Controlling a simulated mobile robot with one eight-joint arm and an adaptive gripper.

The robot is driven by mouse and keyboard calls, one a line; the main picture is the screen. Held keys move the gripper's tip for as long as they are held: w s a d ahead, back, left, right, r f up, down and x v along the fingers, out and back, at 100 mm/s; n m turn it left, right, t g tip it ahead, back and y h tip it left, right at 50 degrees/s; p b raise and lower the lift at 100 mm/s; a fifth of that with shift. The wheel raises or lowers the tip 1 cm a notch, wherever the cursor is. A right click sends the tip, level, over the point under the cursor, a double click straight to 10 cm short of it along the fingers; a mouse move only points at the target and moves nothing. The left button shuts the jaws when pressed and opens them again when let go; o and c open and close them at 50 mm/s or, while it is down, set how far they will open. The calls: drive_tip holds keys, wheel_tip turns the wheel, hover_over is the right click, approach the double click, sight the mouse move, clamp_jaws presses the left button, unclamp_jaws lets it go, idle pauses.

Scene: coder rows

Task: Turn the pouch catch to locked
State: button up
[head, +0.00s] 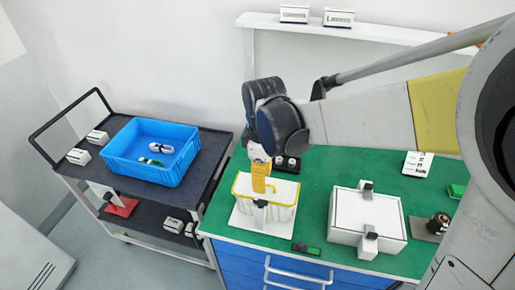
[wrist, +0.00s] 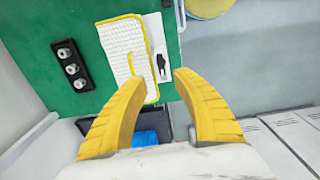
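The pouch (head: 284,196) is a white ribbed case with yellow edging, standing on a white plate on the green worktop. It also shows in the wrist view (wrist: 118,48). A small black catch (wrist: 161,64) sits on the white plate beside the pouch. It shows in the head view as a small dark piece (head: 261,204) at the pouch's front. I cannot tell its turn position. My gripper (head: 259,180) is above the pouch in the head view, partly covering it. In the wrist view its yellow fingers (wrist: 156,80) are spread apart with nothing between them.
A white box (head: 345,211) with dark-topped clips stands to the right. A green-and-black device (head: 305,248) lies at the front edge. A dark holder (wrist: 72,66) with round pieces is behind the pouch. A blue bin (head: 172,177) sits on the cart at left.

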sight(262, 200)
wheel_tip(262, 200, down, 10)
drive_tip(key=shift+s+r+b, duration=0.1)
drive_tip(key=shift+s+b, duration=0.05)
drive_tip(key=shift+b, duration=1.1)
clamp_jaws()
